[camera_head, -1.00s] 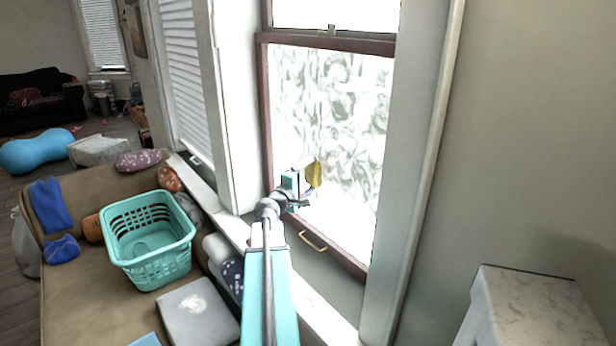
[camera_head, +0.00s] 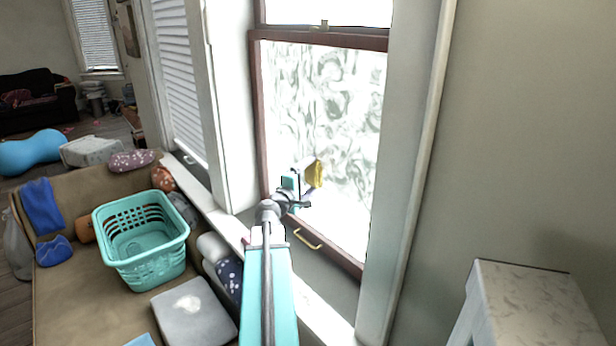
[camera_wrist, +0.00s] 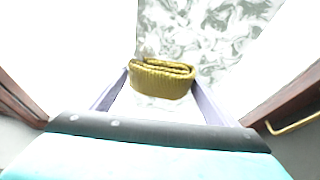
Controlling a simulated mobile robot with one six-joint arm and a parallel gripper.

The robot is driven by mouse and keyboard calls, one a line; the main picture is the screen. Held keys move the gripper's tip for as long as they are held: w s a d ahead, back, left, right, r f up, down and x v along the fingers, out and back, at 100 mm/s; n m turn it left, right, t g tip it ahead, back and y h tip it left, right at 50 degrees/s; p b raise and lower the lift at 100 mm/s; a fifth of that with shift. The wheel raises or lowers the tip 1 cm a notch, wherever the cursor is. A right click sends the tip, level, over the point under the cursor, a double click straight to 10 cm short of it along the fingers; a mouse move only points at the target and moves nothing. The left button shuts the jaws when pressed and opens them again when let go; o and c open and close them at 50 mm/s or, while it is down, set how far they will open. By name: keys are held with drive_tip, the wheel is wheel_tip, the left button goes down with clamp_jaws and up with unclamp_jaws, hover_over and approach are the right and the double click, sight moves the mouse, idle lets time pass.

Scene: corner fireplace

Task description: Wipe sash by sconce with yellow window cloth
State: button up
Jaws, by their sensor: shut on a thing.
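The yellow window cloth (camera_head: 314,174) is a folded, ribbed pad; it also shows in the wrist view (camera_wrist: 162,79). My gripper (camera_head: 305,185) is shut on it, with one finger on each side in the wrist view (camera_wrist: 160,90). The cloth is at the lower part of the window sash (camera_head: 256,120), which has a dark reddish-brown frame. The pane (camera_head: 335,110) carries grey-green swirling smears over its upper and middle area, while its lower part near the cloth looks clear white. I cannot tell whether the cloth touches the glass. No sconce shows.
A brass sash handle (camera_head: 307,239) is on the bottom rail. A turquoise laundry basket (camera_head: 150,262) stands on the tan sofa (camera_head: 80,300) at left, beside cushions. A marble-topped stand (camera_head: 530,290) is at the lower right.

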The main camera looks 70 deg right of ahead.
sight(333, 181)
drive_tip(key=shift+s+a, duration=0.3)
drive_tip(key=shift+s, duration=0.25)
drive_tip(key=shift+s, duration=0.1)
drive_tip(key=shift+s+a+b, duration=0.65)
drive_tip(key=shift+s+a, duration=0.35)
drive_tip(key=shift+s, duration=0.3)
drive_tip(key=shift+s+a, duration=0.1)
drive_tip(key=shift+s+a, duration=0.35)
drive_tip(key=shift+s, duration=0.25)
drive_tip(key=shift+s+f+b, duration=0.1)
drive_tip(key=shift+s+b, duration=0.05)
drive_tip(key=shift+b, duration=0.6)
drive_tip(key=shift+s+b, duration=0.2)
drive_tip(key=shift+b, duration=0.8)
drive_tip(key=b, duration=0.2)
drive_tip(key=s+b, duration=0.1)
drive_tip(key=b, duration=0.1)
drive_tip(key=shift+a, duration=0.25)
